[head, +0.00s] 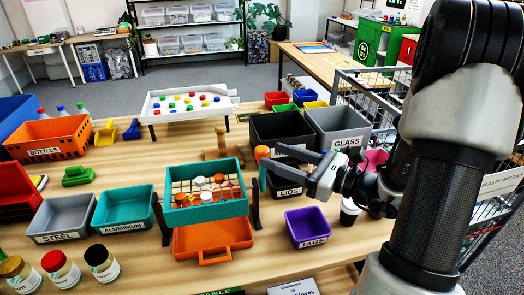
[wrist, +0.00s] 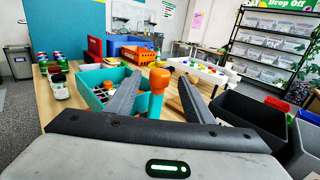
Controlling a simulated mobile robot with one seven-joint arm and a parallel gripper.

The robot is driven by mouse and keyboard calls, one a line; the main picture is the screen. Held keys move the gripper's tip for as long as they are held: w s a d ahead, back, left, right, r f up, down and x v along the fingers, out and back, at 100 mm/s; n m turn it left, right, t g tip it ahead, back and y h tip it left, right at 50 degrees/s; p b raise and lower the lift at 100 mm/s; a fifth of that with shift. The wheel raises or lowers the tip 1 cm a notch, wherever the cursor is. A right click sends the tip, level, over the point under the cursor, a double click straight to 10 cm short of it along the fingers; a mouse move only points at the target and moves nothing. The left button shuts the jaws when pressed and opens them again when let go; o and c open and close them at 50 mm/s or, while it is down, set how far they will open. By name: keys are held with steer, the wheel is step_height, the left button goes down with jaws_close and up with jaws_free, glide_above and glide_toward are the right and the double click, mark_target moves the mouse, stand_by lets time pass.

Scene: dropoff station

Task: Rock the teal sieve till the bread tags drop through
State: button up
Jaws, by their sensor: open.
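The teal sieve (head: 205,207) hangs between dark side supports, looking roughly level. White and orange pieces (head: 201,190) lie on its mesh; I cannot tell bread tags apart from caps. An orange tray (head: 214,240) sits below it; its inside is mostly hidden. An orange-topped handle (head: 262,154) stands at the sieve's right side. My gripper (head: 276,158) is open, its fingers pointing left towards the handle. In the wrist view the handle (wrist: 157,82), with its teal shaft, appears between the spread fingers (wrist: 160,84); contact is not visible. The sieve (wrist: 95,80) shows beyond the left finger.
A purple TAGS bin (head: 309,228) stands right of the tray. The black LIDS bin (head: 283,187) is close under my gripper, with the grey GLASS bin (head: 338,127) behind. Teal ALUMINIUM (head: 124,208) and grey STEEL (head: 62,218) bins stand left. The front-centre table has some bare wood.

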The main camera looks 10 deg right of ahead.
mark_target(268, 153)
steer(key=x, duration=0.5)
jaws_close()
